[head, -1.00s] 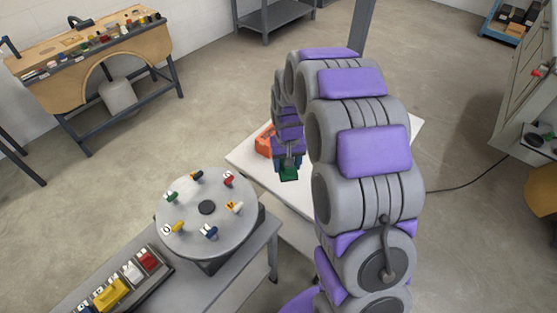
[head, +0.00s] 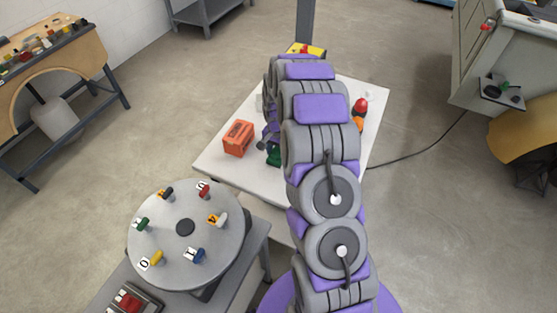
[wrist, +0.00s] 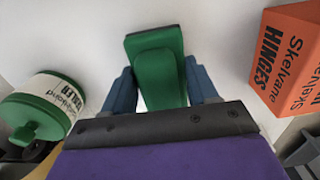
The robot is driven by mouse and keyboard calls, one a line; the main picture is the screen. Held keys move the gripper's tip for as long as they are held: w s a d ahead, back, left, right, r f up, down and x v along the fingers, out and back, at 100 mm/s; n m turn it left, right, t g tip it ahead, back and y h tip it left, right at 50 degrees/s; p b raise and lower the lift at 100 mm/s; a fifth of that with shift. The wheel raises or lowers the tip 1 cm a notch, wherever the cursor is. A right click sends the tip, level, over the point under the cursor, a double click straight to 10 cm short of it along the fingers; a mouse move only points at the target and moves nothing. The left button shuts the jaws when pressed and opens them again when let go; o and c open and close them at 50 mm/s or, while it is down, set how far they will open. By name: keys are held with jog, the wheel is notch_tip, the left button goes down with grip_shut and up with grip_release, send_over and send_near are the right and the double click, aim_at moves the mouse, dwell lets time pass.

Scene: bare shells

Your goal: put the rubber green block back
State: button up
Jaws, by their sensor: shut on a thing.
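The green block (wrist: 152,52) is between the two blue fingers of my gripper (wrist: 162,88) in the wrist view. My gripper is shut on it. The block shows a raised, rounded part on a flat rectangular part. In the head view the green block (head: 273,156) is a small patch at the left edge of my arm, over the white table (head: 215,165). My arm hides most of my gripper there. I cannot tell whether the block touches the table.
An orange hinge box (head: 238,138) stands left of my gripper on the table. A white can with green lid (wrist: 45,108) lies at left in the wrist view. A red-topped object (head: 360,107) is right of my arm. A round turntable (head: 160,215) holds several small numbered pieces.

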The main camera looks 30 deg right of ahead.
aim_at(280, 158)
jog(key=f, duration=0.2)
jog(key=f+b, duration=0.1)
jog(key=f, duration=0.1)
jog(key=shift+d, duration=0.3)
jog(key=shift+d+f, duration=0.1)
jog(key=o, duration=0.8)
jog(key=shift+a, duration=0.25)
jog(key=shift+o, duration=1)
jog(key=shift+d, duration=0.15)
jog(key=shift+r, duration=0.2)
